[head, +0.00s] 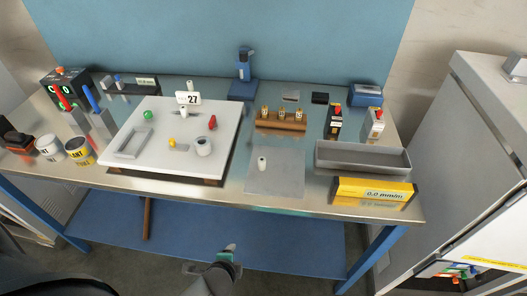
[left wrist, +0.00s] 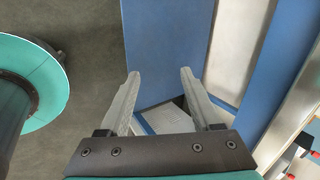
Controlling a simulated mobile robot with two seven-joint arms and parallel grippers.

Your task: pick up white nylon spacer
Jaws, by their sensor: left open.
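A small white cylinder with a dark hole in its top, which looks like the white nylon spacer (head: 262,163), stands upright on a grey mat (head: 285,184) near the front of the bench in the head view. A wider white ring (head: 204,147) sits on the white board to its left. My left gripper (head: 230,247) is low in front of the bench, well below and apart from the spacer. In the left wrist view my left gripper (left wrist: 159,74) is open and empty, with no spacer in sight. My right gripper does not show.
The white board (head: 185,117) carries a green ball, a red piece and a yellow piece. Behind the spacer is a wooden block (head: 281,122) with several brass-coloured pieces. A grey tray (head: 362,157) and yellow box (head: 373,192) lie right. A blue lower shelf (head: 290,245) lies under the bench.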

